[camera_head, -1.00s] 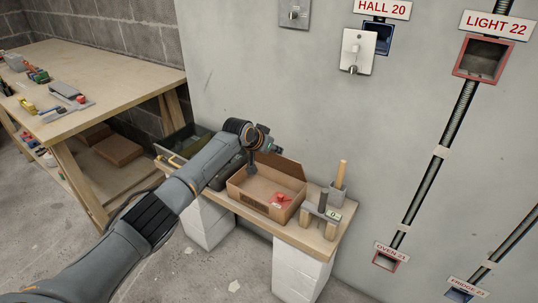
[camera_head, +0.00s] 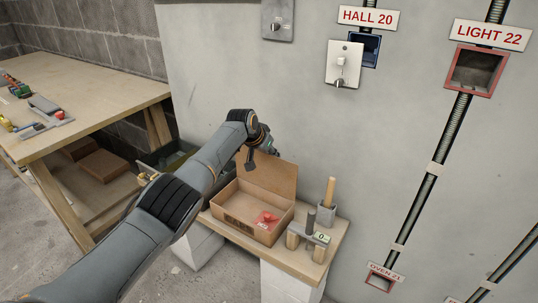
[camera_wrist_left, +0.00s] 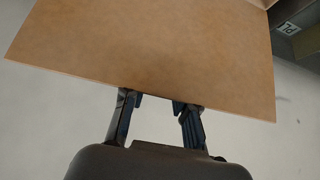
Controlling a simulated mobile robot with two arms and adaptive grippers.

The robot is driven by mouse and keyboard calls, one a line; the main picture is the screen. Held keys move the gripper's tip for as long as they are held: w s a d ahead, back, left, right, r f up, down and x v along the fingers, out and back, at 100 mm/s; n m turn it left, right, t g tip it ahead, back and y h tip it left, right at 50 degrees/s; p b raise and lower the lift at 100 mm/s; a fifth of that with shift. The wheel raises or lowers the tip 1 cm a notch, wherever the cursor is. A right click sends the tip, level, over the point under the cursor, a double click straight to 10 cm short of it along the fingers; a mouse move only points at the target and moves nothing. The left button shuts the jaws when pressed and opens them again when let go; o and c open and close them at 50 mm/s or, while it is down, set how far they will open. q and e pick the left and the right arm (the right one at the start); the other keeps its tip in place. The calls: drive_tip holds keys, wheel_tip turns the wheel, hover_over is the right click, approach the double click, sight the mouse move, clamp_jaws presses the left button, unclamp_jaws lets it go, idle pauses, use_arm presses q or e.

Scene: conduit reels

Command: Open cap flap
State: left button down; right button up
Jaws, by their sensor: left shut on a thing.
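The open cardboard box (camera_head: 240,229) sits on a wooden board. Its cap flap (camera_head: 271,178) stands up at the back and leans toward the wall. My left gripper (camera_head: 273,152) is at the flap's upper edge. In the left wrist view the flap (camera_wrist_left: 150,50) fills the upper part, with my left gripper's fingers (camera_wrist_left: 158,100) at its edge, shut on it. The fingertips are partly hidden by the flap. My right gripper is in neither view.
Beside the box are a grey cup (camera_head: 326,214) with a wooden handle in it and a small stand with a tag (camera_head: 321,238). A wooden workbench (camera_head: 85,100) stands at left. The wall behind carries switch plates and labelled conduit boxes.

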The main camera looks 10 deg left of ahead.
use_arm(q)
drive_tip(key=shift+w+d+f, duration=0.2)
drive_tip(key=shift+w, duration=0.05)
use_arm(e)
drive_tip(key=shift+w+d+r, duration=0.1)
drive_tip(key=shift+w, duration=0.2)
use_arm(q)
drive_tip(key=shift+f, duration=0.2)
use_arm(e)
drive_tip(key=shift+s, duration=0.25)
use_arm(q)
drive_tip(key=c, duration=1.1)
unclamp_jaws()
drive_tip(key=shift+o, duration=0.3)
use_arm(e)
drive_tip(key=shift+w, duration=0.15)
use_arm(q)
drive_tip(key=shift+a, duration=0.1)
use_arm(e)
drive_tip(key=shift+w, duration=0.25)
use_arm(q)
drive_tip(key=shift+v, duration=0.8)
drive_tip(key=v, duration=1)
drive_tip(key=shift+r, duration=0.25)
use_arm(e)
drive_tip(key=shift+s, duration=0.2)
